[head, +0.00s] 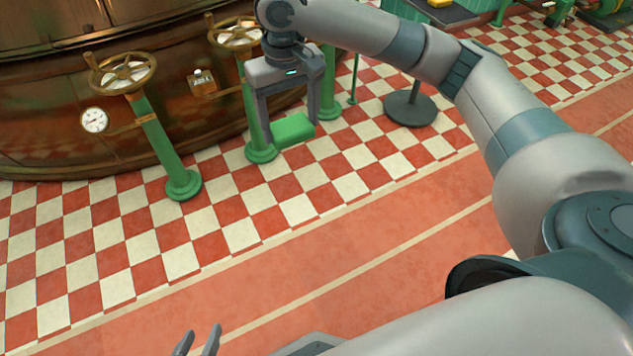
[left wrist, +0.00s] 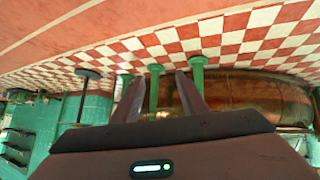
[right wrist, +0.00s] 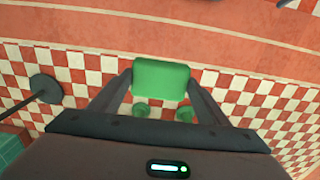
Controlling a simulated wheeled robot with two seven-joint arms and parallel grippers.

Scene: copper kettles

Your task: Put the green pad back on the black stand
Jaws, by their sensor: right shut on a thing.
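The green pad (head: 293,130) is a small block held between the fingers of my right gripper (head: 290,126), in the air in front of the copper kettle. It also shows between the fingertips in the right wrist view (right wrist: 161,78). The black stand (head: 410,110) is on the checkered floor to the right of the pad, apart from it. Its round base and lower pole show; its top is hidden behind my right arm. The base also shows at the left in the right wrist view (right wrist: 45,88). My left gripper (head: 199,335) is open and empty at the bottom edge.
The copper kettle (head: 60,145) fills the upper left. Green posts (head: 163,150) with brass handwheels (head: 122,73) stand in front of it, one close behind the pad. A gauge (head: 94,120) is on the left. The red floor (head: 250,285) in front is clear.

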